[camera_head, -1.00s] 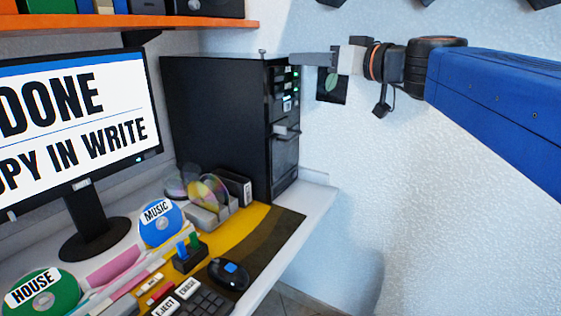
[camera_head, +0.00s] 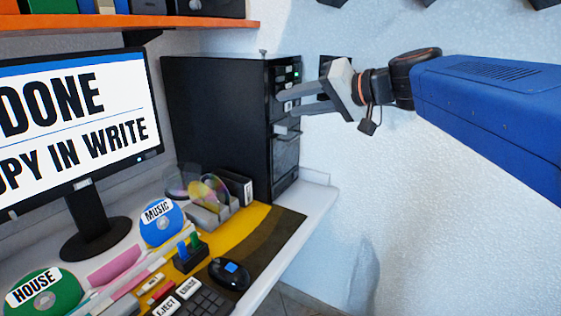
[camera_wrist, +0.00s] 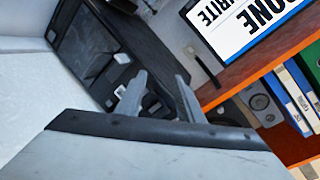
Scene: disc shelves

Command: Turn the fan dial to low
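The black computer tower (camera_head: 215,115) stands on the desk, with lit buttons and slots on its narrow front panel. A pale tray or lever (camera_head: 287,130) juts from that panel. I cannot clearly make out the fan dial; my fingers cover part of the panel. My gripper (camera_head: 285,104) comes from the right, its two grey fingers spread apart at the panel with nothing seen between them. In the wrist view, the open gripper (camera_wrist: 160,76) points at the tower's front (camera_wrist: 95,50). Whether the fingers touch anything, I cannot tell.
A monitor (camera_head: 75,130) stands left of the tower, with an orange shelf (camera_head: 130,22) above. Discs, a disc rack (camera_head: 212,212), a mouse (camera_head: 229,273) and a keyboard crowd the desk. Space right of the desk is open.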

